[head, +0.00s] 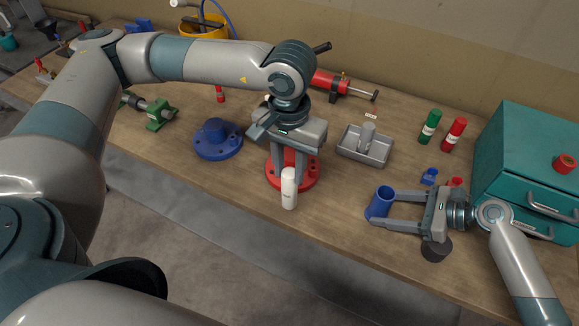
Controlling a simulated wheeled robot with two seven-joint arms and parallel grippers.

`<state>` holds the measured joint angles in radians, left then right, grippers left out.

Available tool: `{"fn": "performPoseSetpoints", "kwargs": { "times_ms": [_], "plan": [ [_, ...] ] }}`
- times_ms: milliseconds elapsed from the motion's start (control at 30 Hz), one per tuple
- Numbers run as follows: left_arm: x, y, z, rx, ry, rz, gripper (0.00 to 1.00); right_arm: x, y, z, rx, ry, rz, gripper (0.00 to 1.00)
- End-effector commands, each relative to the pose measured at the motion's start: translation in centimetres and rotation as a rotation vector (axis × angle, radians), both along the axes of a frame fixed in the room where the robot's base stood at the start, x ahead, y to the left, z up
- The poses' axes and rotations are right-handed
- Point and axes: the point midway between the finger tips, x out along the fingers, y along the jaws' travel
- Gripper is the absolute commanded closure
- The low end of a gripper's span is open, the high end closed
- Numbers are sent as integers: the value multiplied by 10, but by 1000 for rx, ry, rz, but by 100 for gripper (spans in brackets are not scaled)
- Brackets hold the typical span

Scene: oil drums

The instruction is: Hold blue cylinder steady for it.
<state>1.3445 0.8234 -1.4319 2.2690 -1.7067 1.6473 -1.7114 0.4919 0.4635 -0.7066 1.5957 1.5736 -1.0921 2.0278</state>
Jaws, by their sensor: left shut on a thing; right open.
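The blue cylinder (378,205), hollow at the top, stands near the table's front edge, right of centre. My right gripper (382,209) is open, coming from the right, with its fingertips at the cylinder's two sides. I cannot tell whether they touch it. My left gripper (290,173) points down over the red flanged disc (309,180).
A blue flanged disc (218,148) lies left of the red one. A grey tray (364,155) is behind. Green (429,127) and red (453,134) bottles stand near the teal drawer cabinet (525,150). A dark round piece (436,249) lies by my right gripper.

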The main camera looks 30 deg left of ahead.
Motion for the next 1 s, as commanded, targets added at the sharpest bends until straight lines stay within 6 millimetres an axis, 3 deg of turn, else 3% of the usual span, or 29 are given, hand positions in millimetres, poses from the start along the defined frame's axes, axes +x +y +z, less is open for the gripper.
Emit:
{"fn": "performPoseSetpoints", "kwargs": {
  "times_ms": [500, 667, 1000],
  "plan": [
    [0, 0, 3, 0, 0, 0, 100, 0, 10, -6, 0, 0, 1, 41],
    [0, 0, 3, 0, 0, 0, 100, 0, 9, -5, 0, 0, 1, 76],
    [6, -8, 6, -3, 0, -2, 100, 0, 9, -5, 0, 0, 0, 76]
  ]
}}
